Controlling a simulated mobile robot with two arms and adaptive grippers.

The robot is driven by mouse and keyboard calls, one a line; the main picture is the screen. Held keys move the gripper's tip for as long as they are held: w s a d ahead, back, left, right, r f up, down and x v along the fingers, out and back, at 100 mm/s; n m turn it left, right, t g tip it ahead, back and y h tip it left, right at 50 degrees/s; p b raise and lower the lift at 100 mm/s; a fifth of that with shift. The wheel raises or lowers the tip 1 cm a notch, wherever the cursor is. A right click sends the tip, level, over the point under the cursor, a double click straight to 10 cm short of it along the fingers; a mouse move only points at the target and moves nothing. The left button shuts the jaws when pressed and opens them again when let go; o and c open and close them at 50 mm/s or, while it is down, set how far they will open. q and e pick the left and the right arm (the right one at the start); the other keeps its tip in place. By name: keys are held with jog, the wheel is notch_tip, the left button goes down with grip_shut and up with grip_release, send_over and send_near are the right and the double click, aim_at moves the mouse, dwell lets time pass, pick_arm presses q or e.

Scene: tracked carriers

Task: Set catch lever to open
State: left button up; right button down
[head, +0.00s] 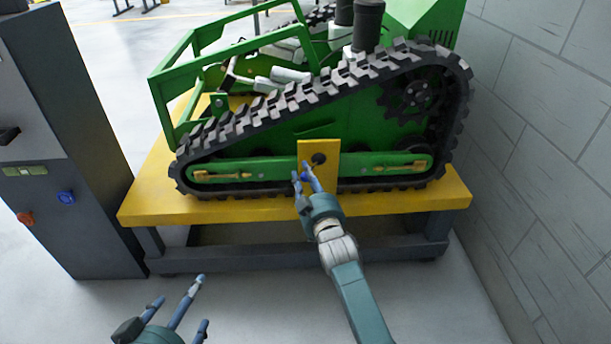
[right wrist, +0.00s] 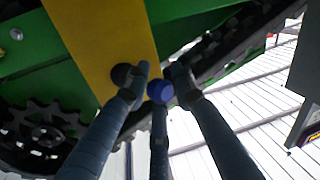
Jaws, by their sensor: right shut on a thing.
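A yellow plate (head: 331,152) stands upright on the side of the green tracked carrier, with a dark round pivot (head: 319,158) on it. In the right wrist view the plate (right wrist: 105,40) and the black pivot (right wrist: 122,75) show close up. A blue ball knob (right wrist: 160,91), which looks like the catch lever's end, sits between the fingers of my right gripper (head: 306,178). This gripper is shut on the knob, just below and left of the pivot. The lever's arm is mostly hidden by the fingers. My left gripper (head: 180,308) is open and empty, low in front of the bench.
The carrier's black track (head: 290,102) rests on a yellow-topped bench (head: 245,209) with dark legs. A grey cabinet (head: 85,150) with blue and orange knobs stands at the left. A grey block wall (head: 530,140) closes the right side. The floor before the bench is clear.

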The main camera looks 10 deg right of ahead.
jog(key=shift+a+r, duration=0.25)
jog(key=shift+a, duration=0.05)
jog(key=c, duration=1.8)
grip_release()
jog(key=shift+c, duration=0.2)
jog(key=shift+o, duration=1.4)
jog(key=shift+w+a, duration=0.1)
jog(key=shift+f, duration=0.1)
jog(key=shift+s+d, duration=0.2)
jog(key=shift+s, duration=0.05)
jog(key=s, duration=1.1)
jog(key=shift+s+d, duration=0.25)
jog(key=shift+s, duration=0.05)
